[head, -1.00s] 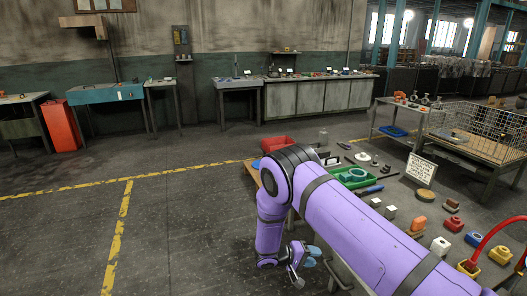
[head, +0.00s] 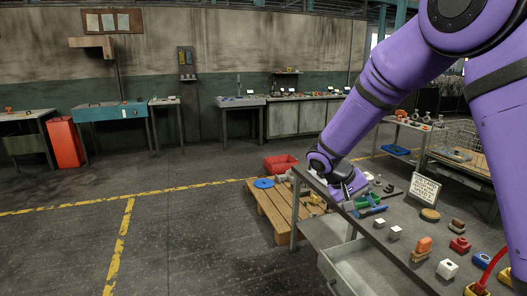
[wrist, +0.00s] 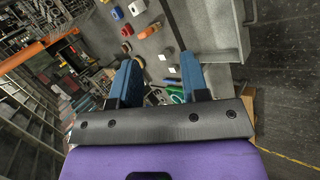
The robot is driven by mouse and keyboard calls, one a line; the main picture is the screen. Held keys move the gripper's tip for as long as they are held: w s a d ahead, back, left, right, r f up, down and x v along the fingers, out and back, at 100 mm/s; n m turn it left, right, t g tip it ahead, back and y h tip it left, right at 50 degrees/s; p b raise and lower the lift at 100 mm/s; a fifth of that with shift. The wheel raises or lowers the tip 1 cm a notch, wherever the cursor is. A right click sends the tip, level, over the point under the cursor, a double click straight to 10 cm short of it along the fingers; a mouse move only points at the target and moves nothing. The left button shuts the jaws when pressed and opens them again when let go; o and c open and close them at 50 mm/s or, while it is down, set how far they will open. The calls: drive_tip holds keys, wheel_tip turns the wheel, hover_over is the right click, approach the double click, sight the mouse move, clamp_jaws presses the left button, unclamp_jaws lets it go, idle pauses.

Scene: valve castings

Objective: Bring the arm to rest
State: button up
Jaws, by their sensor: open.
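My purple arm (head: 375,95) arches down from the upper right of the head view, elbow high. My gripper (head: 372,208) has blue fingers and hangs over the far left part of the grey workbench (head: 400,240). In the wrist view, the two blue fingers of my gripper (wrist: 160,78) stand well apart, with nothing between them. I cannot tell the exact height of the fingertips above the bench.
The bench carries several castings, among them a white block (head: 447,268), a red one (head: 460,245) and an orange one (head: 424,245), plus a sign (head: 424,189). A wooden pallet (head: 275,212) with a blue disc (head: 263,183) and a red bin (head: 281,163) stands beyond. The left floor is clear.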

drive_tip(key=s+d+r+t+y, duration=0.2)
drive_tip(key=s+d+r+y, duration=0.2)
drive_tip(key=s+r, duration=0.9)
drive_tip(key=s+r+t+y, duration=0.1)
drive_tip(key=s+r+t, duration=0.1)
drive_tip(key=s, duration=0.6)
drive_tip(key=s+r+t+y, duration=0.2)
drive_tip(key=s+r, duration=0.1)
drive_tip(key=s, duration=0.6)
drive_tip(key=shift+d+n+y, duration=0.15)
drive_tip(key=shift+n+y, duration=0.15)
